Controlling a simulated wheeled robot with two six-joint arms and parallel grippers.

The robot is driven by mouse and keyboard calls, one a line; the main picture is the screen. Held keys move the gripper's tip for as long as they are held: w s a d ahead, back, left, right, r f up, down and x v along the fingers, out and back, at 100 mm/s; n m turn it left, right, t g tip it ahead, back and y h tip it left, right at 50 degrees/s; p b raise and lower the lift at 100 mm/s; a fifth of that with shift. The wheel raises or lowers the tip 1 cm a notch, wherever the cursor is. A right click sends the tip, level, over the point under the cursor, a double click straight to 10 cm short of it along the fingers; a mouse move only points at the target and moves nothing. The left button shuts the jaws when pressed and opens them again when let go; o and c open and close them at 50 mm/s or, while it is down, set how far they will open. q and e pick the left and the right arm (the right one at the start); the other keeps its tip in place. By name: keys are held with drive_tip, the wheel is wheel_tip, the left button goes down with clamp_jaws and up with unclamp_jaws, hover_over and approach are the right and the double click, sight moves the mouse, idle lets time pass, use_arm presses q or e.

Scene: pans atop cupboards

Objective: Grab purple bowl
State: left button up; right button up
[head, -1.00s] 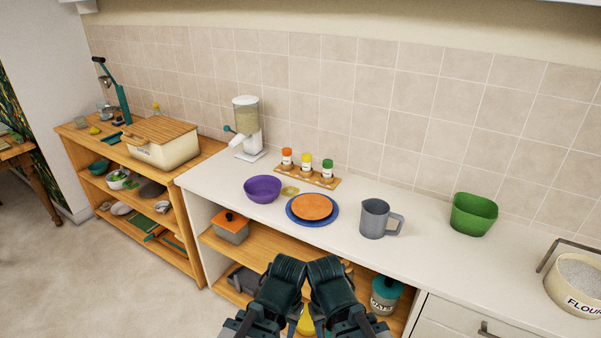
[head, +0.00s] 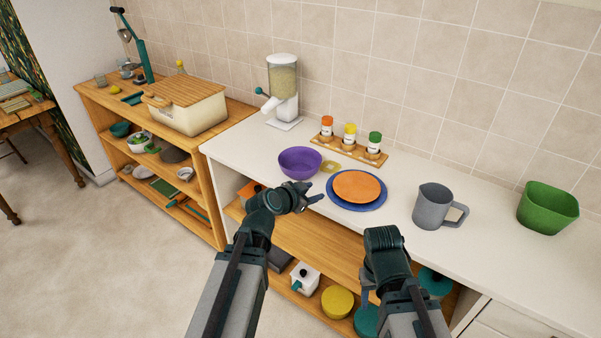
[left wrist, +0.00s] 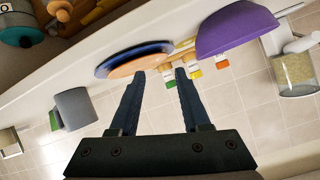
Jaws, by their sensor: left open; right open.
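The purple bowl (head: 299,162) sits upright on the white counter, near its front edge. It also shows in the left wrist view (left wrist: 236,30), at the upper right, in a picture turned upside down. My left gripper (head: 316,194) is open and empty at the counter's front edge, just in front of the bowl and apart from it. Its two fingers (left wrist: 160,75) show apart in the left wrist view, with the bowl off to the right of them. My right gripper (head: 366,290) is lower, in front of the shelves and pointing down; its fingers are mostly hidden by its own wrist.
A blue plate (head: 336,201) with an orange plate (head: 358,187) on it lies right of the bowl. A spice rack (head: 349,151) and a dispenser (head: 283,90) stand behind. A grey jug (head: 432,207) and a green container (head: 547,208) stand further right.

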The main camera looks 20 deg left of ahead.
use_arm(q)
drive_tip(key=t+y, duration=0.1)
drive_tip(key=t, duration=0.1)
approach(316, 168)
drive_tip(key=b+x, duration=0.1)
drive_tip(key=x, duration=0.1)
drive_tip(key=b+x, duration=0.2)
drive_tip(key=x, duration=0.1)
drive_tip(key=shift+f, duration=0.25)
drive_tip(key=shift+w+d, duration=0.2)
drive_tip(key=shift+w, duration=0.35)
drive_tip(key=b+x, duration=0.1)
drive_tip(key=x, duration=0.3)
drive_tip(key=shift+w+b, duration=0.3)
drive_tip(key=shift+w, duration=0.05)
drive_tip(key=shift+s, duration=0.1)
drive_tip(key=shift+r, duration=0.1)
drive_tip(key=shift+c, duration=0.2)
clamp_jaws()
